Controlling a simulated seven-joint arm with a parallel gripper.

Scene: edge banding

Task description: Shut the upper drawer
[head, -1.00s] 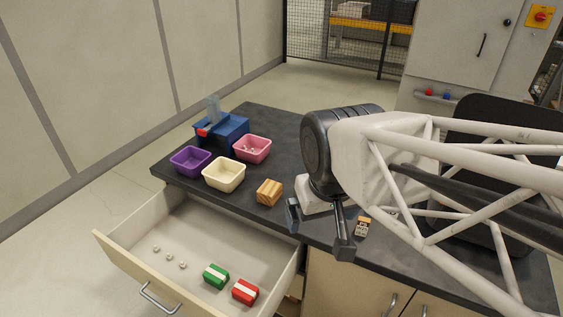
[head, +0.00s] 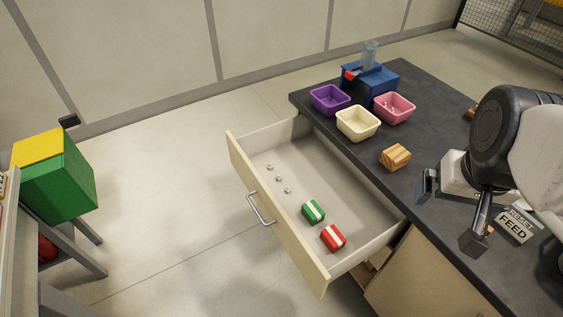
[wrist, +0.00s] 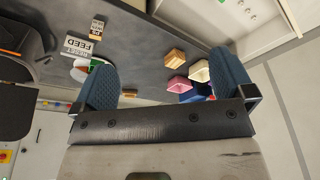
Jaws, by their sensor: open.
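The upper drawer (head: 350,195) stands open, pulled out from the cabinet under the dark worktop. Its pale front panel (head: 285,228) carries a metal bar handle (head: 260,209). Inside lie a green and white block (head: 313,211), a red and white block (head: 333,237) and several small metal nuts (head: 279,179). My gripper (head: 450,213) is open and empty, over the worktop's front edge to the right of the drawer, apart from the handle. In the wrist view my two blue-padded fingers (wrist: 168,88) are spread wide with nothing between them.
On the worktop (head: 430,130) stand a purple bin (head: 330,99), a cream bin (head: 358,123), a pink bin (head: 394,108), a blue device (head: 372,82), a wooden block (head: 395,157) and a RESET FEED sign (head: 516,225). A green box (head: 62,185) stands far left. The floor before the drawer is clear.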

